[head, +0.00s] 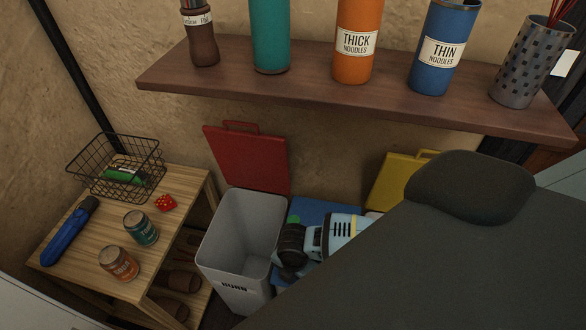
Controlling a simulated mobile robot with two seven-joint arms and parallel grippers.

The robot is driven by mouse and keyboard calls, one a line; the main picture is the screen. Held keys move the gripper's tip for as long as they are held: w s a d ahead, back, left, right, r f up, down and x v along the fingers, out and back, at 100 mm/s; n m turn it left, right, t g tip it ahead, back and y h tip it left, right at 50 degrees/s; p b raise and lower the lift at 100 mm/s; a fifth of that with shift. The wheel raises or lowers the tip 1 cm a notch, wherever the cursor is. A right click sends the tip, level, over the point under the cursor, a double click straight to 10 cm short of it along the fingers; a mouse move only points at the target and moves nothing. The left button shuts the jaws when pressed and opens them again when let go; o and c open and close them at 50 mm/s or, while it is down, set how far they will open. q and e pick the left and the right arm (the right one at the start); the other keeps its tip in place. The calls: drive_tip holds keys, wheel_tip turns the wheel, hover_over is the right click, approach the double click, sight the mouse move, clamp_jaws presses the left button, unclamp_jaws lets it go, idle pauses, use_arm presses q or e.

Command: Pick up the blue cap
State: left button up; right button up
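I cannot clearly make out a blue cap in the head view. A blue canister (436,36) labelled "THIN NOODLES" stands upright on the wall shelf. Neither of my grippers is in view.
The wooden table (82,262) holds a wire basket (116,168), a red die (165,203) and two jars. A grey bin (240,245) stands beside it. The shelf (300,95) crosses above. A light-blue and black device (340,233) lies right of the bin; a dark surface (450,275) fills the lower right.

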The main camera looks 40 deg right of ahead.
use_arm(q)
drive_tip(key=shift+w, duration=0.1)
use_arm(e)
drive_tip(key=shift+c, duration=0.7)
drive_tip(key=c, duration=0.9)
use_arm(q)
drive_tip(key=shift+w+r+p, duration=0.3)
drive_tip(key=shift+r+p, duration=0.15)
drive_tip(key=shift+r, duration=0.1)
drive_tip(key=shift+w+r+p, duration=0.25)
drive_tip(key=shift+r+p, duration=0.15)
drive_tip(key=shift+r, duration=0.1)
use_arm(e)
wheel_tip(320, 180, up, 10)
